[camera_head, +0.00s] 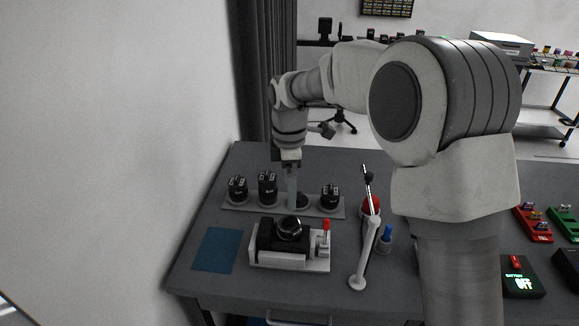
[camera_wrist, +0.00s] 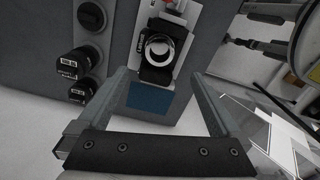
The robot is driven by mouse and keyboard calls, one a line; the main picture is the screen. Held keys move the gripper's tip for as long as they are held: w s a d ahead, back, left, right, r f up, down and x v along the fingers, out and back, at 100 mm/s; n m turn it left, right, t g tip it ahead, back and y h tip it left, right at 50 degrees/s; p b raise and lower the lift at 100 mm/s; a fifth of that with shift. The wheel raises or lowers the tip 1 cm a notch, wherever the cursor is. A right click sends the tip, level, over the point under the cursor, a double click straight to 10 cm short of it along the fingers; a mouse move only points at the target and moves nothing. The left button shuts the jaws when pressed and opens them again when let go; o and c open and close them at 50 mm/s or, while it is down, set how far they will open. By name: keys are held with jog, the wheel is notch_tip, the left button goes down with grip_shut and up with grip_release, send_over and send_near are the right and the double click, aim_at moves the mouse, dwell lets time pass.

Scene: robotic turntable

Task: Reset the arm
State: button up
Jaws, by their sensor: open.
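My arm reaches across the grey table from the right in the head view. My gripper (camera_head: 291,190) points down near the row of black cylinders, above or just in front of their grey holder (camera_head: 233,207). In the wrist view my gripper (camera_wrist: 163,82) has its two fingers spread wide with nothing between them. A clamp fixture (camera_head: 275,262) with a black ring-topped part (camera_head: 290,226) in it stands on the table in front of the gripper. The ring-topped part also shows beyond the fingers in the wrist view (camera_wrist: 160,50).
Black cylinders (camera_head: 238,188) stand in the holder, with more at the right end (camera_head: 330,196). A blue mat (camera_head: 215,250) lies at the left front. A white stand (camera_head: 363,255), a blue-topped item (camera_head: 386,236) and a lit battery box (camera_head: 520,277) are to the right. A wall is at left.

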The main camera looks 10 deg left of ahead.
notch_tip(320, 180, up, 5)
jog(key=s+d+r+m+t, duration=0.1)
jog(key=s+d+r+m, duration=0.4)
jog(key=d, duration=0.2)
jog(key=s+d+r+m+t, duration=0.2)
jog(key=s+d+r+m, duration=0.3)
jog(key=d, duration=0.3)
jog(key=s+d+f+m+t, duration=0.1)
jog(key=s+d+m, duration=0.3)
jog(key=s, duration=0.3)
jog(key=s+d+f+m+t, duration=0.1)
jog(key=s+d+f+m, duration=0.1)
jog(key=s+d+m, duration=0.3)
jog(key=s+m, duration=0.2)
jog(key=shift+s+f+t, duration=0.3)
jog(key=shift+s, duration=0.1)
